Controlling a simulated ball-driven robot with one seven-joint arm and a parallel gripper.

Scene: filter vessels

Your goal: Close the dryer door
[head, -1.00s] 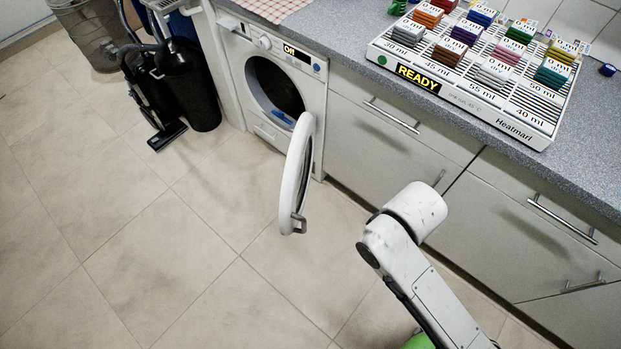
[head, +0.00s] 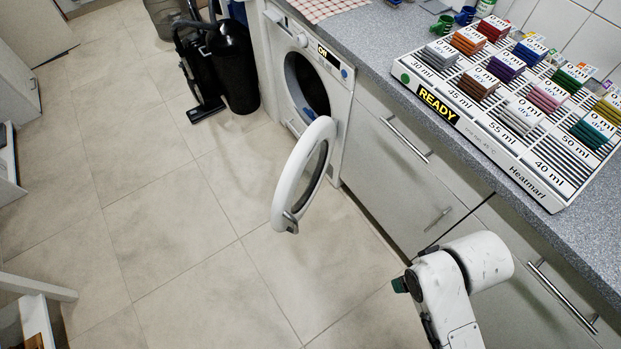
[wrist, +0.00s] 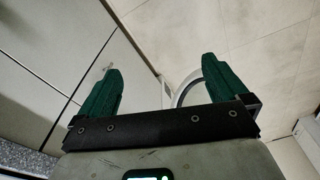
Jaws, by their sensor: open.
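The white dryer (head: 341,118) stands under the counter at the upper middle of the head view, its panel reading "On". Its round door (head: 285,185) has a white ring frame and stands swung open, out into the floor space. A small grey latch or handle (head: 290,222) sits at the door's free edge. In the wrist view a curved white rim, likely the door (wrist: 185,88), shows beyond the fingers. My gripper (wrist: 160,68) is open and empty, with two green fingers apart. In the head view only a green fingertip (head: 400,284) shows, right of and apart from the door.
The counter (head: 372,55) with drawers (head: 400,160) runs along the right, close to my arm. The Heatmarl rack (head: 545,190) with coloured blocks stands on it. A black vacuum cleaner (head: 200,75) stands left of the dryer. The tiled floor (head: 170,230) left of the door is clear.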

